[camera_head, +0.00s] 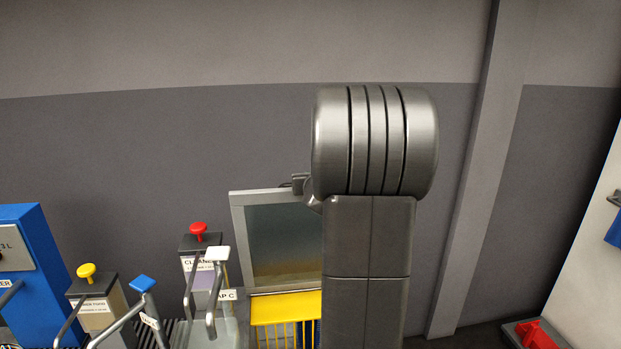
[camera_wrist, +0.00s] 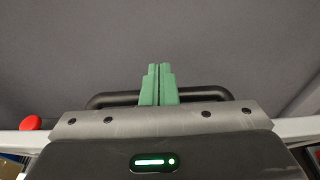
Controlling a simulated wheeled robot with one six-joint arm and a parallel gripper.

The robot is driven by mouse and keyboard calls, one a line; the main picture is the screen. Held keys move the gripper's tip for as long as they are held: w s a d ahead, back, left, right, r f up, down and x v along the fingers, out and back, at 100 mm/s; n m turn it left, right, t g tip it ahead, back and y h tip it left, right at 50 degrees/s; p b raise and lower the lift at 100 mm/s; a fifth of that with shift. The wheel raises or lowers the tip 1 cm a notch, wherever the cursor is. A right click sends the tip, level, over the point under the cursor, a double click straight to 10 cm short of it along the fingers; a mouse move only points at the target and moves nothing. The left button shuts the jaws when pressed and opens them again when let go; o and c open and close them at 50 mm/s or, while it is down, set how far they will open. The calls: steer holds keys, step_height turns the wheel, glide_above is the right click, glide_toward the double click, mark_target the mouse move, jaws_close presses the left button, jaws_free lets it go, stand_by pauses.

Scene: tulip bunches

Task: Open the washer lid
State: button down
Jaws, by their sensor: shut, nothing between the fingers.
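The washer lid (camera_head: 236,235) is a glass panel in a light grey frame. In the head view it stands raised, close to upright, against the dark wall, partly hidden by my arm. In the wrist view its pale frame edge (camera_wrist: 293,129) runs across behind my gripper's housing. A black bar handle (camera_wrist: 104,98) shows on both sides of the fingers. My gripper (camera_wrist: 158,70) has green fingers pressed together with nothing between them. The fingers overlap the handle's middle in this view; I cannot tell whether they touch it. In the head view my arm hides the fingers.
Below the lid is a yellow panel (camera_head: 285,307). To its left stand dispensers with a red knob (camera_head: 198,229) and a yellow knob (camera_head: 86,271), metal levers (camera_head: 211,300) and a blue cabinet (camera_head: 40,260). A red item (camera_head: 535,334) lies at lower right, past a wall pillar (camera_head: 480,180).

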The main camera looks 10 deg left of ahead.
steer(key=v, duration=1.3)
steer(key=shift+s+p, duration=0.35)
steer(key=shift+s, duration=0.05)
steer(key=shift+d, duration=0.1)
steer(key=x, duration=1.4)
steer(key=shift+r+b, duration=0.1)
steer(key=shift+b, duration=0.25)
steer(key=shift+s+d, duration=0.1)
steer(key=shift+s, duration=0.05)
